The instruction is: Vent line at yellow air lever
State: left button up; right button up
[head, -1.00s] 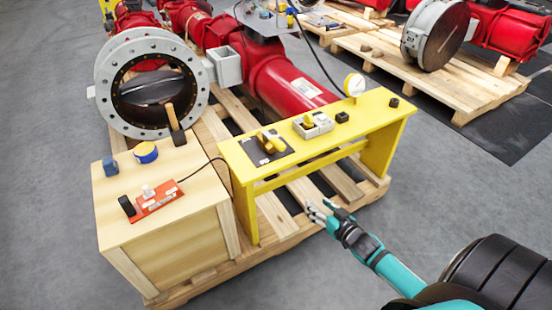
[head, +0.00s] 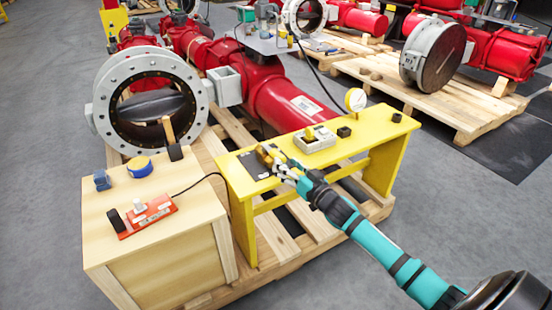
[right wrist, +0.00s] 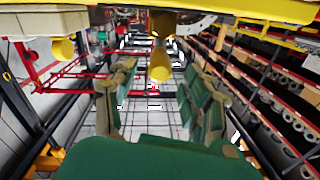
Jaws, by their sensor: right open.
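The yellow air lever (head: 264,154) stands on a black plate (head: 251,166) at the left end of the yellow bench (head: 234,186). My right gripper (head: 279,168) is at the lever's right side in the head view and partly covers it. In the right wrist view, my right gripper (right wrist: 158,78) is open, with its fingers spread to left and right. A yellow rod-like part (right wrist: 160,62), apparently the lever, shows between them with gaps on both sides. I cannot tell whether any finger touches it. My left gripper is not in view.
A wooden crate (head: 160,244) with an orange device (head: 147,216) stands left. A large flanged valve (head: 187,78) is behind.

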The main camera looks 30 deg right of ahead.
aim_at(276, 155)
jog(key=w, duration=0.3)
jog(key=shift+w+b, duration=0.3)
jog(key=shift+b, duration=0.05)
jog(key=shift+w+a, duration=0.15)
jog(key=shift+w, duration=1.25)
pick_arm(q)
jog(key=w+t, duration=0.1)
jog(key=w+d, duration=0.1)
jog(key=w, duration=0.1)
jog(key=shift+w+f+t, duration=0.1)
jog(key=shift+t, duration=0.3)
pick_arm(e)
grip_shut()
